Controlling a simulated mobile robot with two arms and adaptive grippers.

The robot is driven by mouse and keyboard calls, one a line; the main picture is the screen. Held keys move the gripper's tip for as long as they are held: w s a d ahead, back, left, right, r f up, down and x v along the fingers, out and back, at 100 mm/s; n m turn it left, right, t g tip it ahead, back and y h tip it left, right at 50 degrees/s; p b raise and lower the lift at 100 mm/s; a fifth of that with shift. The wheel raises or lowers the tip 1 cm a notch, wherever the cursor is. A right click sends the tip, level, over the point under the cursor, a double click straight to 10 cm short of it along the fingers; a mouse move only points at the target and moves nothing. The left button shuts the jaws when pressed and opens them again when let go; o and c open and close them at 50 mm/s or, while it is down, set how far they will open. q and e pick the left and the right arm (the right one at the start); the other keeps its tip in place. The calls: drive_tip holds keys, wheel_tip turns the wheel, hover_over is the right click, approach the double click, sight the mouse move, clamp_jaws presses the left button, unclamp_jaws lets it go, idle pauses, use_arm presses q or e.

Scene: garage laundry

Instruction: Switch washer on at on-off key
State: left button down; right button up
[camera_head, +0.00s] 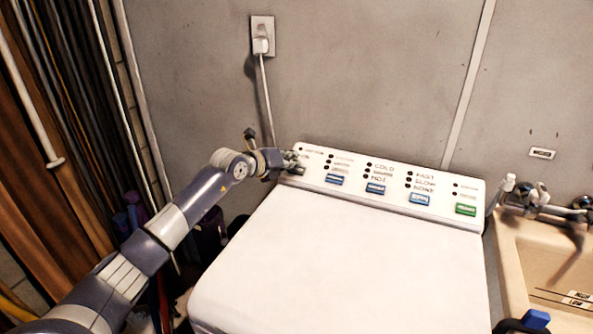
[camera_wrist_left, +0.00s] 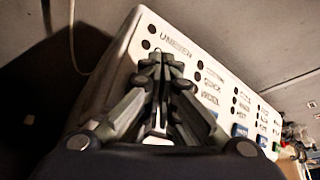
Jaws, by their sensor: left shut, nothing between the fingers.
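The white washer (camera_head: 340,265) stands in the middle of the head view, its control panel (camera_head: 398,170) along the back. The panel has blue keys (camera_head: 376,188), a green key (camera_head: 465,209) at its right end and rows of dark indicator dots with labels. My left gripper (camera_head: 299,162) is shut and empty at the panel's left end. In the left wrist view its fingertips (camera_wrist_left: 160,60) meet in front of the panel face (camera_wrist_left: 140,50), near the "UNEVEN" label. Whether they touch it I cannot tell. The gripper hides part of the panel's left end. No key is legibly marked on-off.
A wall outlet with a plug (camera_head: 261,46) is above the washer, its cord hanging behind the gripper. A beige sink (camera_head: 520,250) with a tap (camera_head: 545,205) stands close on the right. Boards and poles (camera_head: 50,130) lean at the left.

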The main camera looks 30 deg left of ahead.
use_arm(q)
drive_tip(key=shift+w+f+b, duration=0.1)
drive_tip(key=shift+f+b, duration=0.3)
drive_tip(key=shift+f, duration=0.25)
idle(1.1)
drive_tip(key=shift+r+p, duration=0.6)
drive_tip(key=shift+p, duration=0.15)
drive_tip(key=shift+s+r, duration=0.25)
drive_tip(key=shift+r+p, duration=0.45)
drive_tip(key=shift+p, duration=0.05)
drive_tip(key=r+p, duration=0.1)
drive_tip(key=s+r+p, duration=0.2)
drive_tip(key=shift+r, duration=0.4)
drive_tip(key=shift+w, duration=0.1)
